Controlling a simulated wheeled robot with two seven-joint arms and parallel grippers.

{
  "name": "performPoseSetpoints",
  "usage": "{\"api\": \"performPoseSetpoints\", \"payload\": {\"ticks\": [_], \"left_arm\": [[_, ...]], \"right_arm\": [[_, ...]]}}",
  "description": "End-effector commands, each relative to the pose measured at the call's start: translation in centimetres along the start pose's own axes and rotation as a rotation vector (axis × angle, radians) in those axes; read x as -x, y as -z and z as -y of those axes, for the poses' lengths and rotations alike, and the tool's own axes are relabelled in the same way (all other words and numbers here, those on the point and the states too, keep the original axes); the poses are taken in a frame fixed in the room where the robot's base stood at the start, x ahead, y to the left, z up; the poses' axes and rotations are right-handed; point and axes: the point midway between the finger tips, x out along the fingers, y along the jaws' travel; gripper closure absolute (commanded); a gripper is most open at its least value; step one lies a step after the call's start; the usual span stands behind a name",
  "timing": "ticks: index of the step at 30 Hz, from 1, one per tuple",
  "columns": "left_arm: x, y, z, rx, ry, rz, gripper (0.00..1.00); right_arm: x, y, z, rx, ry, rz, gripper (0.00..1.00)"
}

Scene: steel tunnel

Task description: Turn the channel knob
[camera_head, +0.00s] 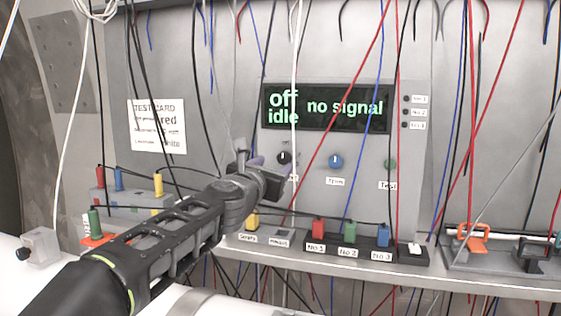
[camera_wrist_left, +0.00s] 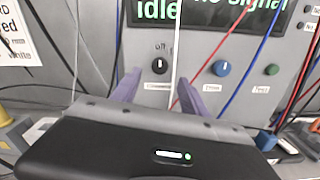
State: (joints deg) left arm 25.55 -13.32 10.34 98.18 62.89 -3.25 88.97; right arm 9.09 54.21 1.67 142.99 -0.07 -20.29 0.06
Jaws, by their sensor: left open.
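The channel knob (camera_head: 284,158) is a small black round knob with a white pointer mark, on the grey panel below the display. In the left wrist view the knob (camera_wrist_left: 160,66) shows whole, its pointer roughly upright, above a small label. My left gripper (camera_head: 258,165) is open, in front of the panel just left of the knob in the head view. In the left wrist view its two purple fingers (camera_wrist_left: 158,83) stand apart, with the knob framed between and beyond them. I cannot tell the exact gap to the panel. My right gripper is not in view.
The display (camera_head: 327,108) reads "off idle" and "no signal". A blue knob (camera_head: 336,161) and a green button (camera_head: 390,164) sit to the right. Thin cables hang across the panel, a white one close to the channel knob. Coloured plugs (camera_head: 318,229) line the ledge below.

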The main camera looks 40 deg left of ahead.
Motion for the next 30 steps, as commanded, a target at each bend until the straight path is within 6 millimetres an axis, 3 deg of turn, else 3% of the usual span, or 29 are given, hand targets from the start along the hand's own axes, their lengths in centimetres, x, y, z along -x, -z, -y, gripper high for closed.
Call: {"api": "performPoseSetpoints", "payload": {"ticks": [12, 22, 30], "left_arm": [[-5.8, 0.0, 0.0, 0.000, 0.001, -0.001, 0.48], [-6.3, 0.1, 0.0, 0.000, 0.000, 0.000, 0.48], [-6.2, 0.1, 0.0, 0.000, 0.000, 0.000, 0.69]], "right_arm": [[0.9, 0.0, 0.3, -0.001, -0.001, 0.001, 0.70], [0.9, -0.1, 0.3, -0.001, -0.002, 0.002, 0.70], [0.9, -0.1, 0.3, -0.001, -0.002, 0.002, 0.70]]}}
